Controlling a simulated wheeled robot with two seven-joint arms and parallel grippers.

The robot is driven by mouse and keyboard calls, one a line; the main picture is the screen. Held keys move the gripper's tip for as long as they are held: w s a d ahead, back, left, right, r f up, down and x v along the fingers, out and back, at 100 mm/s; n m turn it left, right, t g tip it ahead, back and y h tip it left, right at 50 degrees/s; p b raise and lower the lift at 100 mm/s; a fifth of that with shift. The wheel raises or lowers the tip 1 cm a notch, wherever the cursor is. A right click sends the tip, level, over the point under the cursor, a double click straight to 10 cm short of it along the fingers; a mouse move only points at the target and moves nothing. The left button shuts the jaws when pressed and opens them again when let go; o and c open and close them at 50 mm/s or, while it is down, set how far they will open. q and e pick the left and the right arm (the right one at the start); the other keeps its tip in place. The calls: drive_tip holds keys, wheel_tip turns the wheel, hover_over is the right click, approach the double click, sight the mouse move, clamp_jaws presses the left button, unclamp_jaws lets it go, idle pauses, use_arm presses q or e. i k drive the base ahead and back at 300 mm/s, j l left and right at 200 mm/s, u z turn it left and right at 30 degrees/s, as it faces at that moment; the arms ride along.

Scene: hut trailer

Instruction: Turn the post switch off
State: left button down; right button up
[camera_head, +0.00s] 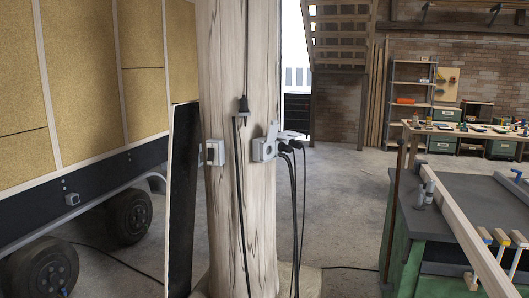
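A thick pale wooden post (232,70) stands upright near the middle of the head view. A small white box (215,152) is fixed on the post's left side; it looks like a switch, but its position, on or off, is too small to tell. On the post's right side is a white socket box (263,150) with a raised lid and black plugs in it. A black plug and connector (243,106) hang on the post's front above it. Neither of my grippers is in view.
Black cables (293,220) hang down the post to the floor. A trailer wall with wheels (128,215) is on the left, with a dark upright panel (183,200) beside the post. A green workbench (405,240) with a long beam stands at right. Floor between post and bench is mostly clear.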

sight(210, 154)
drive_tip(key=i+l, duration=0.1)
drive_tip(key=i, duration=0.35)
drive_tip(key=i+u, duration=0.15)
drive_tip(key=i, duration=0.35)
drive_tip(key=i+l, duration=0.2)
drive_tip(key=i, duration=0.25)
drive_tip(key=i+l+u, duration=0.1)
drive_tip(key=i, duration=0.35)
